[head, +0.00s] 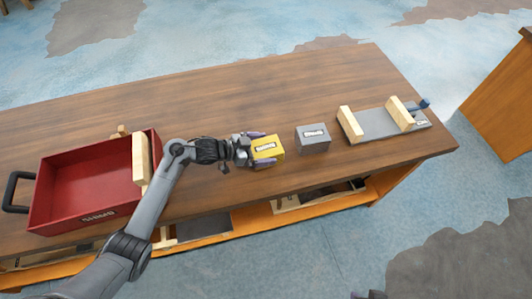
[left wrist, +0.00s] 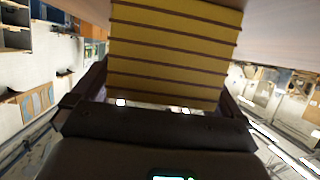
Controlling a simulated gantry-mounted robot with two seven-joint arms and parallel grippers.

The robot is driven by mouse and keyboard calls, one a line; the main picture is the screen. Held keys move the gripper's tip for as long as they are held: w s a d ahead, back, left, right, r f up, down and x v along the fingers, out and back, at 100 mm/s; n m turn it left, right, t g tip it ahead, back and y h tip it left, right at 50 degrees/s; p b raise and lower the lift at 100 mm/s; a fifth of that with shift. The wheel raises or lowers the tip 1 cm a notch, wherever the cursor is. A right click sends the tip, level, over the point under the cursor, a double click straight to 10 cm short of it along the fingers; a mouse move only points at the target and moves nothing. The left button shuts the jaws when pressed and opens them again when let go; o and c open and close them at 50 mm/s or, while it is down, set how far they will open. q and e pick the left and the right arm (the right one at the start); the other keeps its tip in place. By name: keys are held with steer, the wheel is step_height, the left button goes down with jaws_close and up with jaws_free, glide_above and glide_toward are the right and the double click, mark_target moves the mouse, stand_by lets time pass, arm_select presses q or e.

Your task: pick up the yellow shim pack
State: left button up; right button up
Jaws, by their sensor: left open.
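The yellow shim pack (head: 267,148) is a box with a white label, standing on the wooden bench near its front edge. My left gripper (head: 262,149) is open, with one finger on the far side of the pack and one on the near side. In the left wrist view the pack (left wrist: 172,50) shows its banded layers between the two fingers (left wrist: 168,95). I cannot tell whether the fingers touch it. A small dark shape is cut off at the bottom edge of the head view; I cannot tell whether it is my right gripper.
A grey labelled block (head: 313,139) stands just right of the yellow pack. A grey fixture (head: 376,124) with two wooden blocks and a blue handle is farther right. A red SHIMS tray (head: 90,205) is at the left. The back of the bench (head: 200,95) is clear.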

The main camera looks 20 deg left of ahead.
arm_select(q)
steer(key=shift+w+d+f, duration=0.1)
steer(key=shift+w+d, duration=0.1)
steer(key=shift+d, duration=0.05)
steer(key=c, duration=1)
